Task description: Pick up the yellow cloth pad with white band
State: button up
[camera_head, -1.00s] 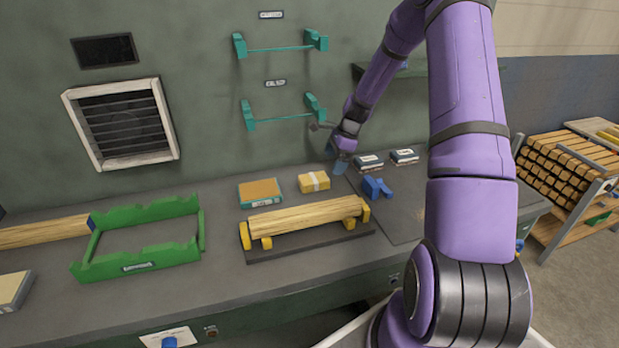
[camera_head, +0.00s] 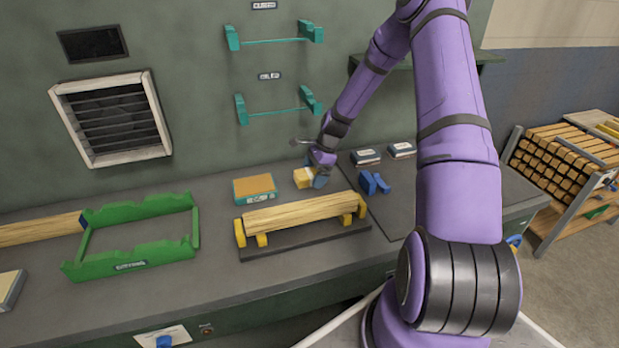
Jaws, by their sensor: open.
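The yellow cloth pad with white band (camera_head: 302,178) lies on the grey workbench, behind the wooden bar on its stand. My gripper (camera_head: 318,180) is down at the pad's right end and covers part of it. The gripper is open; whether its fingers touch the pad, or sit on both sides of it, I cannot tell. The pad's right part and part of its white band are hidden behind the gripper.
A teal box with an orange top (camera_head: 255,188) lies just left of the pad. The wooden bar (camera_head: 300,213) rests on yellow supports in front. A blue block (camera_head: 373,183) and dark boxes (camera_head: 366,156) are to the right. A green frame (camera_head: 130,262) stands at left.

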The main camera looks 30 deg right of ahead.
jog(key=c, duration=1)
jog(key=shift+s+r, duration=0.1)
jog(key=shift+s+a+r, duration=0.15)
jog(key=shift+s+r, duration=0.25)
jog(key=s+a+r, duration=0.1)
jog(key=s+r, duration=0.1)
jog(key=s, duration=0.2)
jog(key=s+a+r, duration=0.1)
jog(key=s+r, duration=0.1)
jog(key=s, duration=0.2)
jog(key=s+a+r, duration=0.1)
jog(key=s+r, duration=0.1)
jog(key=s, duration=0.1)
jog(key=shift+s+a+r, duration=0.2)
jog(key=shift+s+r, duration=0.15)
jog(key=shift+s, duration=0.05)
jog(key=shift+s+a, duration=0.15)
jog(key=shift+s, duration=0.3)
jog(key=shift+o, duration=0.3)
jog(key=shift+w, duration=0.1)
